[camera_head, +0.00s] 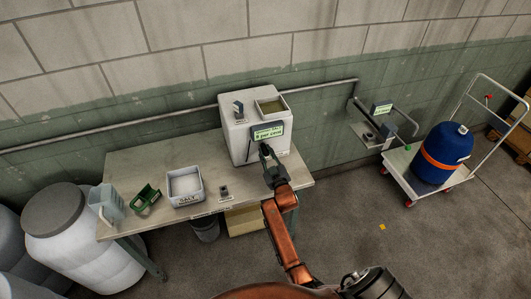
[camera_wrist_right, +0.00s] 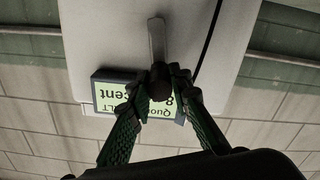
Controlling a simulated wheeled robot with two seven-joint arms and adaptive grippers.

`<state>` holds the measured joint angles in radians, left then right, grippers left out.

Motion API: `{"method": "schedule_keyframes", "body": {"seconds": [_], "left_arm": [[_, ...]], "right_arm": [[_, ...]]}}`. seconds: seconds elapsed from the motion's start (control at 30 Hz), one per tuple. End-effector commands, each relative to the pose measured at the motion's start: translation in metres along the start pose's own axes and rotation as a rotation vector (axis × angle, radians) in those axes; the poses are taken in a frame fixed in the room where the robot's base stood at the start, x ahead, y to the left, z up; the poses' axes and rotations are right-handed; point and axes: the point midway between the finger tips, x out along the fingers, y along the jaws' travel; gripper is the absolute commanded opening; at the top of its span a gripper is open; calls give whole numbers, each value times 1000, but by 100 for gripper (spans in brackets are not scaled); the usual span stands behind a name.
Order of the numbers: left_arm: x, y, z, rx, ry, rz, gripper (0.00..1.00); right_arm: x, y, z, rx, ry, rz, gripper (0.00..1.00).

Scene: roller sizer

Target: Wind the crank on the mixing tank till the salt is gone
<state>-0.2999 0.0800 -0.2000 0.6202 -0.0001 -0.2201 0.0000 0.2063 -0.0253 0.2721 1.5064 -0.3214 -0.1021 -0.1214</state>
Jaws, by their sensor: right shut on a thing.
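The mixing tank (camera_head: 237,138) is a pale grey box standing at the right end of the bench, with a square opening (camera_head: 272,106) on top. A green-lit display (camera_head: 268,132) on its front seems to read 8 per cent; part of it shows upside down in the right wrist view (camera_wrist_right: 112,95). The crank (camera_wrist_right: 156,40) has a light metal arm and a dark knob. My right gripper (camera_head: 264,152) is at the tank's front, and its fingers (camera_wrist_right: 160,85) are shut on the crank's knob. The salt inside cannot be made out. My left gripper is not in view.
On the bench (camera_head: 150,225) are a salt tub (camera_head: 185,201), a green scoop (camera_head: 146,198) and a clear jug (camera_head: 108,202). White drums (camera_head: 75,245) stand at left. A trolley (camera_head: 400,165) with a blue drum (camera_head: 440,150) stands at right. The floor between is mostly clear.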

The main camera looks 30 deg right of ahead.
Motion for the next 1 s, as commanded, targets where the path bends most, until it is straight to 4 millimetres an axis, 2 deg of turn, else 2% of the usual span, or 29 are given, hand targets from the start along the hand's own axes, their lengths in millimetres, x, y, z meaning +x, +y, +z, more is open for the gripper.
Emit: {"method": "schedule_keyframes", "body": {"seconds": [0.13,0.17,0.4,0.77,0.87,1.0], "left_arm": [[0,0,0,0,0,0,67],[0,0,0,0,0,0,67],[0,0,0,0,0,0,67],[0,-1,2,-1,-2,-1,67],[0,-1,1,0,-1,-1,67],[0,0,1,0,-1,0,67]], "right_arm": [[-1,2,3,-3,-5,2,0],[-1,2,3,-3,-5,2,20],[0,1,2,-3,-3,1,36],[-6,0,1,-2,-2,0,36],[-19,0,2,-2,-2,0,36],[-48,0,2,-2,-4,0,36]]}}
